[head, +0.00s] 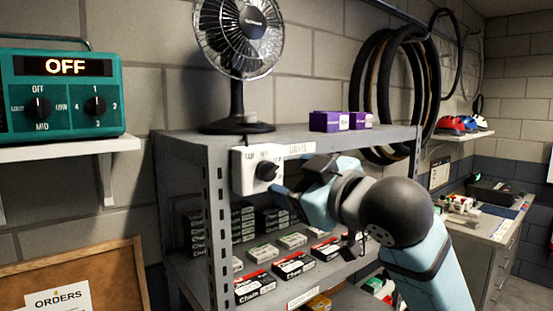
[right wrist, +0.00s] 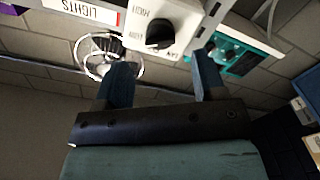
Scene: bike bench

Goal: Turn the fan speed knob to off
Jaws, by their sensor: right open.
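The fan speed knob (head: 267,171) is a round black knob on a white control box (head: 242,172) at the front left corner of the grey metal shelf. In the right wrist view the knob (right wrist: 160,34) shows beyond the fingertips, roughly between them. Its printed labels are partly legible, and I cannot tell its setting for sure. My right gripper (head: 284,190) is just right of and below the knob in the head view. Its blue fingers (right wrist: 163,76) are apart with nothing between them, and they look clear of the knob. My left gripper is out of view.
A black desk fan (head: 238,125) stands on the shelf top, beside small purple boxes (head: 331,121). A teal unit (head: 62,92) with two knobs and an "OFF" display sits on the left shelf. Boxes of chain (head: 294,266) fill the lower shelf. Tyres (head: 377,90) hang behind.

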